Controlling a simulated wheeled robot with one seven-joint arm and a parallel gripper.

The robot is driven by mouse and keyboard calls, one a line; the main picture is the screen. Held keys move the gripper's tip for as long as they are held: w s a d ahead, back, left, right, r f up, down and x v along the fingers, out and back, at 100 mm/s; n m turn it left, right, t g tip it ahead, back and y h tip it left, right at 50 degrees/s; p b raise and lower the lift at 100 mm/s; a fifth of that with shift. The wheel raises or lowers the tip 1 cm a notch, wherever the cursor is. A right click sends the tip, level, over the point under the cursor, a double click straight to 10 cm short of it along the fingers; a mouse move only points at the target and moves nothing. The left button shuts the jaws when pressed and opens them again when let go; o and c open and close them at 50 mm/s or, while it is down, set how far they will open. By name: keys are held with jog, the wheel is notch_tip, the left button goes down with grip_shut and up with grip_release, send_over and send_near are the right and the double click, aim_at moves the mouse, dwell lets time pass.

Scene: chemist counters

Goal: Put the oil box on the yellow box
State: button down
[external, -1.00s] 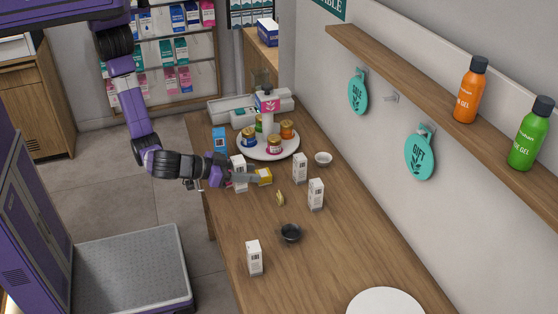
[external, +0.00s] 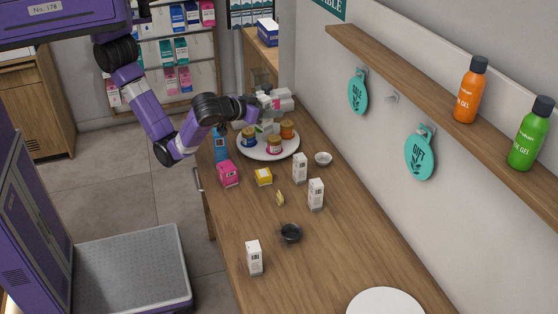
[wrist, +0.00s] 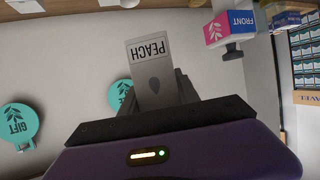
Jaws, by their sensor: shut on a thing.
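My gripper (external: 258,106) is raised above the far end of the wooden counter, beyond the round tray. It is shut on a pale box (wrist: 149,62) with PEACH on its label. The lettering appears upside down in the wrist view. I cannot read the word oil on it. In the external view the held box is hard to make out against the arm and the clutter behind. The small yellow box (external: 264,176) lies on the counter to the right of a pink box (external: 228,174), with its top clear. My gripper is well away from it.
White boxes (external: 316,194) stand on the counter. A blue box (external: 220,142) stands at the left edge. A round white tray (external: 262,156) holds jars.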

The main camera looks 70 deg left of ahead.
jog(key=shift+s+a+f+p, duration=0.1)
jog(key=shift+a+f+p, duration=0.15)
jog(key=shift+f, duration=3)
jog(key=shift+a+f+p, duration=0.2)
jog(key=shift+f, duration=3.05)
jog(key=shift+s+a+f+p, duration=0.1)
jog(key=shift+a+f+p, duration=0.15)
jog(key=shift+f, duration=3)
jog(key=shift+f, duration=0.15)
jog(key=c, duration=0.9)
grip_release()
